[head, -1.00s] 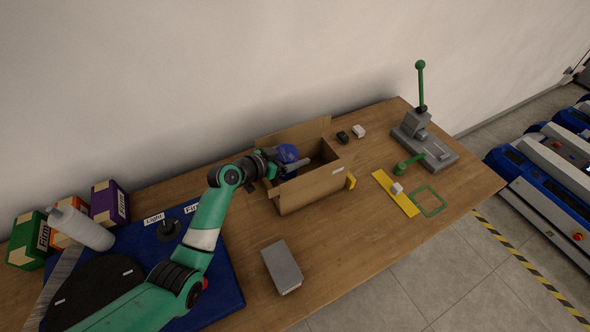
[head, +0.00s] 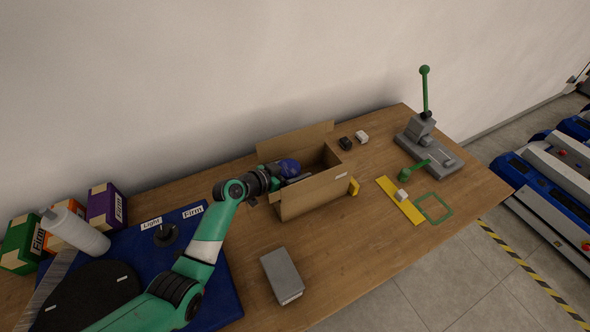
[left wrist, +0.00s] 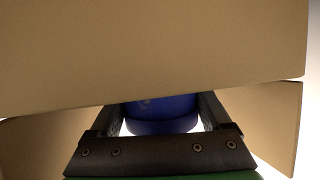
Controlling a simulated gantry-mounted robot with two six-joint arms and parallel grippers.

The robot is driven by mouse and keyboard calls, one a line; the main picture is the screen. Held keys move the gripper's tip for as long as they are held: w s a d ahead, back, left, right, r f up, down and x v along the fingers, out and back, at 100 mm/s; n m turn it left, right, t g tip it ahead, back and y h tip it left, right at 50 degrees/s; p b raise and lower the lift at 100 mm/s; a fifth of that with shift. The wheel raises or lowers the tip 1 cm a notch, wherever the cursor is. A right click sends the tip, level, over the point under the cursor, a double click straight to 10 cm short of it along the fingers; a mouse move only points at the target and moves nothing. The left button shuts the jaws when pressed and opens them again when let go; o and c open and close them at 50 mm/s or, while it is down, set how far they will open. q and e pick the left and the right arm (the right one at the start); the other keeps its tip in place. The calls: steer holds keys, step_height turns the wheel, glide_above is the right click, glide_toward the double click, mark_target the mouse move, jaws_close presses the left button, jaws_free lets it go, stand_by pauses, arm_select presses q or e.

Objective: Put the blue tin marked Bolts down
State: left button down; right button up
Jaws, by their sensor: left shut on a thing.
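The blue tin (head: 289,168) is in my left gripper (head: 284,177), at the left part of the open cardboard box (head: 318,195). In the left wrist view the tin (left wrist: 162,108) shows between the two fingers, with a box flap (left wrist: 150,50) covering its upper part. My left gripper is shut on the tin. The tin's label cannot be read, and whether its base touches the box floor is hidden. My right gripper is not in view.
A grey block (head: 282,275) lies in front of the box. A black piece (head: 345,143) and a white piece (head: 362,137) lie behind it. A lever press (head: 428,140) and yellow strip (head: 400,200) are to the right. Bare table lies between the block and the strip.

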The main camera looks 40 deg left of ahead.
mark_target(285, 169)
arm_select(q)
steer(key=shift+f, duration=0.1)
jaws_free()
steer(key=shift+r+p, duration=0.8)
steer(key=shift+p, duration=0.05)
steer(key=p+v, duration=0.1)
steer(key=v, duration=0.2)
steer(key=shift+s+f, duration=0.1)
steer(key=shift+s, duration=0.35)
